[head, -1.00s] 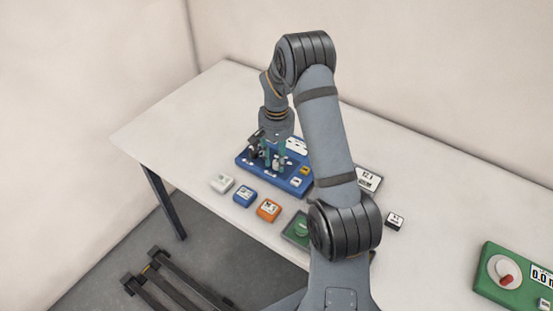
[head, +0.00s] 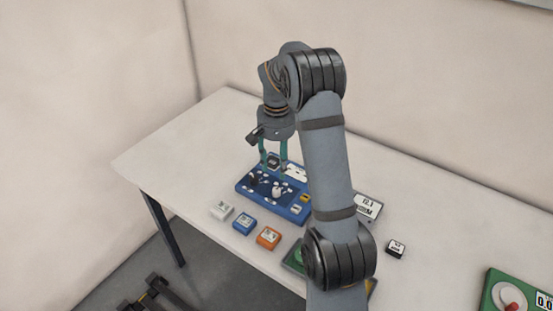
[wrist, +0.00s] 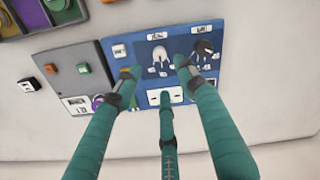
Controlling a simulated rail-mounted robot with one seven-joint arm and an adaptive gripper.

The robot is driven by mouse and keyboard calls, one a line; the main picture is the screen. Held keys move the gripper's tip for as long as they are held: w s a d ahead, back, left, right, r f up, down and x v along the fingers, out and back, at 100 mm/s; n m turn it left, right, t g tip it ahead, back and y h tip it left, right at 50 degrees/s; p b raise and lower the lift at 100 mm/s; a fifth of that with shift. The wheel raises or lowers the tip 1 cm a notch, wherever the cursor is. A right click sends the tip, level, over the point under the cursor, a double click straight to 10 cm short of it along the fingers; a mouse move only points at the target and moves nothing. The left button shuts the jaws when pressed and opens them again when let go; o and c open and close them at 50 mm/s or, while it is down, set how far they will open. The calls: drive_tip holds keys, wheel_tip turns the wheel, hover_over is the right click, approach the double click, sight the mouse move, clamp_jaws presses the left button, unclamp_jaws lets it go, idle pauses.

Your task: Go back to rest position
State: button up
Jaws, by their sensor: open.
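My gripper (head: 272,160) is open and empty above the blue panel (head: 245,184) on the white table. In the wrist view its teal fingers are spread over the same blue panel (wrist: 135,47). A white knob-like piece (wrist: 160,57) and a dark piece (wrist: 203,48) stand on the panel, clear of the fingers. In the head view the white piece (head: 277,192) shows just below the gripper. My arm is bent over the table, and its upper link hides part of the table behind it.
A white block (head: 222,211), a blue block (head: 243,223) and an orange block (head: 268,238) lie along the table's front edge. The table's left part is bare.

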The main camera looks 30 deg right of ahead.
sight(276, 189)
wheel_tip(276, 189, up, 2)
drive_tip(key=shift+f, duration=0.15)
idle(0.5)
wheel_tip(276, 189, down, 12)
drive_tip(key=shift+r, duration=0.2)
drive_tip(key=shift+f, duration=0.1)
drive_tip(key=shift+m, duration=0.3)
